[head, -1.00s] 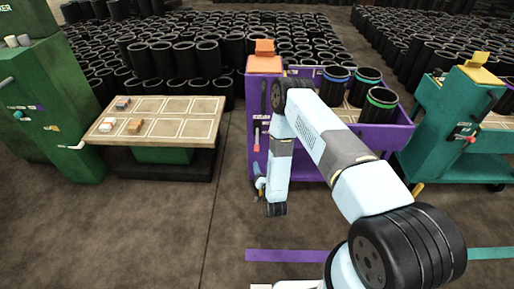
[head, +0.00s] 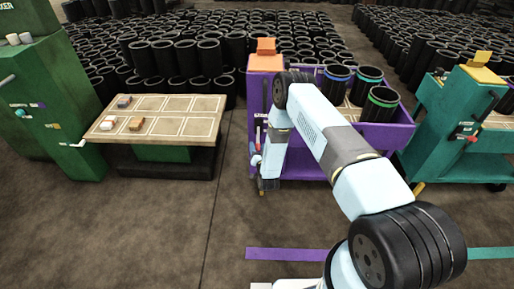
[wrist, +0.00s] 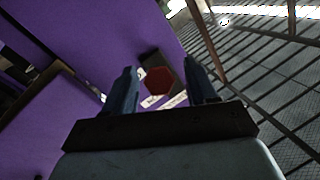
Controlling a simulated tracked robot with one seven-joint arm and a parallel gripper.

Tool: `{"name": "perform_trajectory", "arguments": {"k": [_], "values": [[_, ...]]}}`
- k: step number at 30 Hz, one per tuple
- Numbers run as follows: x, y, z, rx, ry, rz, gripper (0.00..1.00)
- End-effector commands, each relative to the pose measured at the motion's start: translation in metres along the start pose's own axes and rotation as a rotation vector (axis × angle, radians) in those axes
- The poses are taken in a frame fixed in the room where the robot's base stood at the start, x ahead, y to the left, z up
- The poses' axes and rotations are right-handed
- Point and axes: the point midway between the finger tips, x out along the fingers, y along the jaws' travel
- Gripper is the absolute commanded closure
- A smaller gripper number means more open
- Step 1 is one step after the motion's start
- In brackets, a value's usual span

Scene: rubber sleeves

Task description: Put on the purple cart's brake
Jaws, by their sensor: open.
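The purple cart (head: 390,138) stands right of centre in the head view, with an upright purple post and several black sleeves on it. In the wrist view, its purple panel (wrist: 85,30) fills much of the left and middle. A red knob-like end (wrist: 158,80) shows against a dark plate with white labels, framed between my fingers; it looks like the brake handle's end. My gripper (wrist: 160,70) is open, its two blue fingers apart on either side of the red end. I cannot tell the depth gap or any contact. In the head view my arm covers part of the post.
A teal cart (head: 450,165) with its own red-ended lever stands close on the right. A low table (head: 160,118) with small blocks and a green cabinet (head: 45,110) are at left. Floor between table and purple cart is clear. Black sleeves crowd the back.

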Motion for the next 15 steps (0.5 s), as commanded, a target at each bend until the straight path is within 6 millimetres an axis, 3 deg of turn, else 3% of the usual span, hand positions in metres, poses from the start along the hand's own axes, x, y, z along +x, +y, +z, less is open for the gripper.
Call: {"name": "perform_trajectory", "arguments": {"k": [13,15], "values": [[0.0099,-0.0003,0.0000,0.000,-0.001,0.000,0.43],[0.0099,-0.0003,0.0000,0.000,-0.001,0.000,0.49]]}}
